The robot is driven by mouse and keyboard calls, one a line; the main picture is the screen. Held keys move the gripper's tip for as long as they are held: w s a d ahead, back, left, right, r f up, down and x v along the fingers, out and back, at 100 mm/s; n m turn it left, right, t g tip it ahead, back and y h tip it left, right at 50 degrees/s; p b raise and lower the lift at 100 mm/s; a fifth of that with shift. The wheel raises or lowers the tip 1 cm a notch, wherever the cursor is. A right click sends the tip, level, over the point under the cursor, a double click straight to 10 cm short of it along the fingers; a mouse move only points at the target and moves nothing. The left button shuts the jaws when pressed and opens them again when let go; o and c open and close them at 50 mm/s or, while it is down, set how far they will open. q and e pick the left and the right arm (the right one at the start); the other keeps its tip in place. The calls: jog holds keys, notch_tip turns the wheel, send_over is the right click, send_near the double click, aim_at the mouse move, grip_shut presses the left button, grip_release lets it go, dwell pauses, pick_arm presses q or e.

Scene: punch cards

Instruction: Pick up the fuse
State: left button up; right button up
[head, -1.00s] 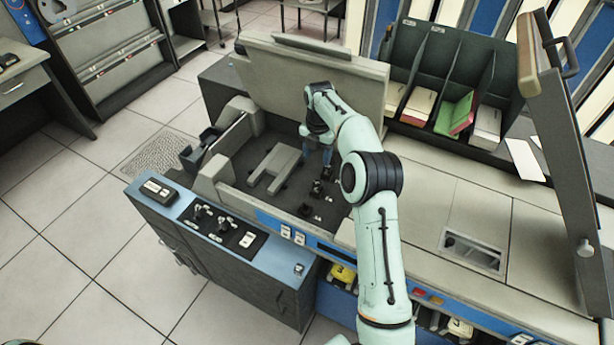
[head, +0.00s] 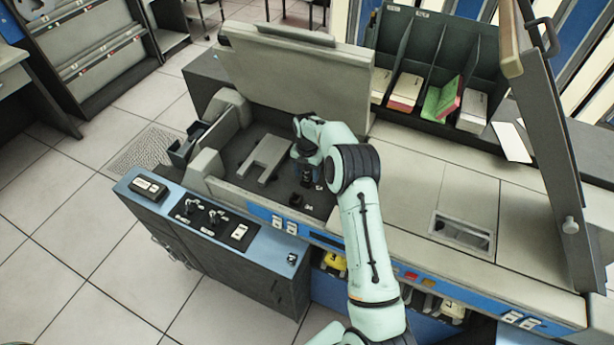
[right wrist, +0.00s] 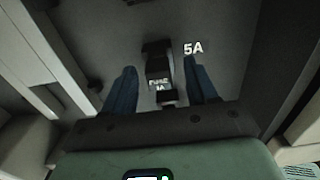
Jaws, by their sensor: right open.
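In the right wrist view, a black fuse (right wrist: 158,68) marked FUSE and what looks like 1A stands on the grey floor of the machine's open bay. My right gripper (right wrist: 160,78) is open. Its two blue fingers are on either side of the fuse, with a gap on both sides. In the head view, my right gripper (head: 306,172) is low in the bay (head: 235,183), partly hidden by its own wrist. Another small black part (head: 295,200) is nearby on the bay floor. My left gripper is not in view.
A light grey block (head: 268,158) lies left of my right gripper. The raised lid (head: 295,75) stands behind the bay. A blue-edged control panel (head: 205,215) is in front. A dark card rack (head: 435,75) stands at the back right.

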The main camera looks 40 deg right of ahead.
jog(key=shift+f, duration=0.3)
jog(key=c, duration=1)
jog(key=shift+r, duration=0.1)
jog(key=shift+c, duration=0.2)
